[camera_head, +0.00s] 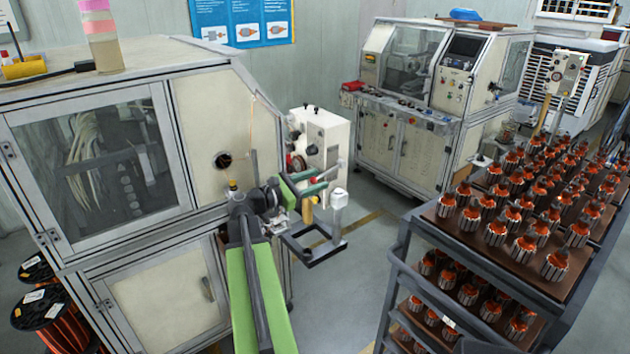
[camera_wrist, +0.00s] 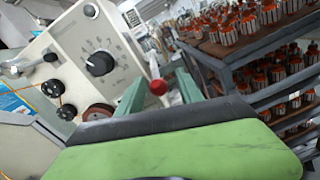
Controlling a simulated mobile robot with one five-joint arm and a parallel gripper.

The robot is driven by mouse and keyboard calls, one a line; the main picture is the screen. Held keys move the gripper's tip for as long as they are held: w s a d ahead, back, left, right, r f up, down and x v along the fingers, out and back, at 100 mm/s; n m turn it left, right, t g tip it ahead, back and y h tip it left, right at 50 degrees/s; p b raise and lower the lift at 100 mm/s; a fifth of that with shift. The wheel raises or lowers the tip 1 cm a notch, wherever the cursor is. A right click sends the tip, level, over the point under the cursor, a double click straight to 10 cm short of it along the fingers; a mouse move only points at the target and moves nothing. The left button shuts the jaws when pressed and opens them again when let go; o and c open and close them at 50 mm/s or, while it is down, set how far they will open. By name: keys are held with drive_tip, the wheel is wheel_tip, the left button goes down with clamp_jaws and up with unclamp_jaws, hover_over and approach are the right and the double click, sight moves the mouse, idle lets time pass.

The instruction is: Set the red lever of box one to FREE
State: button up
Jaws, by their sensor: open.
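The cream winding box (camera_head: 325,140) stands beyond my arm in the head view. In the wrist view the box face (camera_wrist: 85,50) is tilted and carries a large black dial (camera_wrist: 100,64) ringed by small marks. The red lever (camera_wrist: 157,87) shows there as a red ball on a pale stem. My gripper (camera_wrist: 159,80) is open, its two green fingers on either side of the red ball in the picture. Whether they touch it I cannot tell. No FREE mark is readable.
A large cream machine (camera_head: 225,125) stands left of my arm. A rack (camera_head: 420,285) with several orange-wound armatures fills the right. Another machine (camera_head: 385,150) stands at the back. Grey floor (camera_head: 370,270) lies open between my arm and the rack.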

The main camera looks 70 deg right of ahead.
drive_tip(key=c, duration=0.9)
clamp_jaws()
drive_tip(key=shift+f, duration=0.15)
idle(0.3)
